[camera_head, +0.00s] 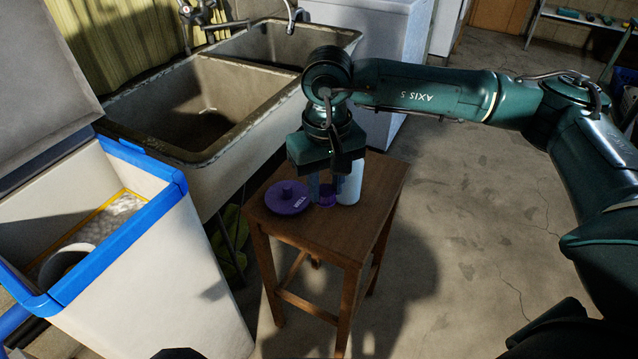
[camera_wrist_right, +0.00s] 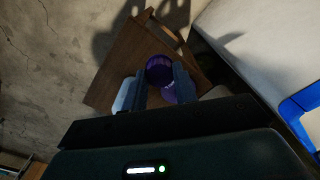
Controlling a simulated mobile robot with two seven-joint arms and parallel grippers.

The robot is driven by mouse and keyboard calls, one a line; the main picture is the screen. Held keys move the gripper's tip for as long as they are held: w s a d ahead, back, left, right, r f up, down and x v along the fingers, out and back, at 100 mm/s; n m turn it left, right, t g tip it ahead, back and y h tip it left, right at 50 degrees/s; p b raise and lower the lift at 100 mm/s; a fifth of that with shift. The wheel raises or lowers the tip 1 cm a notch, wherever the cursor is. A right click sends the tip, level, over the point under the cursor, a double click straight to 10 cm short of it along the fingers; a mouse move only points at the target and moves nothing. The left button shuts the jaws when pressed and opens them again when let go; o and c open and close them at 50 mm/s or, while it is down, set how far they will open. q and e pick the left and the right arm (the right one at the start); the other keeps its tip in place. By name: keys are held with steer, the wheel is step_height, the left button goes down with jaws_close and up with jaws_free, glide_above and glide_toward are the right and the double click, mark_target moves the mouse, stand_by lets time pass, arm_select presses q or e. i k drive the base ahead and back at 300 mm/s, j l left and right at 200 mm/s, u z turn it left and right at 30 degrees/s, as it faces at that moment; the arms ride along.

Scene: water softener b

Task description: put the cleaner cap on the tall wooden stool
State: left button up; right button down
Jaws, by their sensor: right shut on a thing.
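The tall wooden stool (camera_head: 335,232) stands in front of the sinks. My right gripper (camera_head: 327,190) points down over its top and is shut on a small purple cap (camera_head: 326,199), which I take as the cleaner cap. The cap also shows between the fingers in the right wrist view (camera_wrist_right: 159,69). It is at or just above the stool top; I cannot tell whether it touches. The stool's wooden top also shows in the wrist view (camera_wrist_right: 118,72). My left gripper is not in view.
A purple lettered lid with a knob (camera_head: 288,199) lies on the stool, left of the cap. A white bottle (camera_head: 351,183) stands right of the cap, close to the fingers. An open white tank with a blue rim (camera_head: 150,270) stands at left. The floor at right is clear.

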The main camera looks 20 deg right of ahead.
mark_target(377, 169)
steer(key=l+u, duration=0.15)
steer(key=l, duration=0.2)
steer(key=i+l+u, duration=0.1)
steer(key=l, duration=0.85)
steer(key=i, duration=0.1)
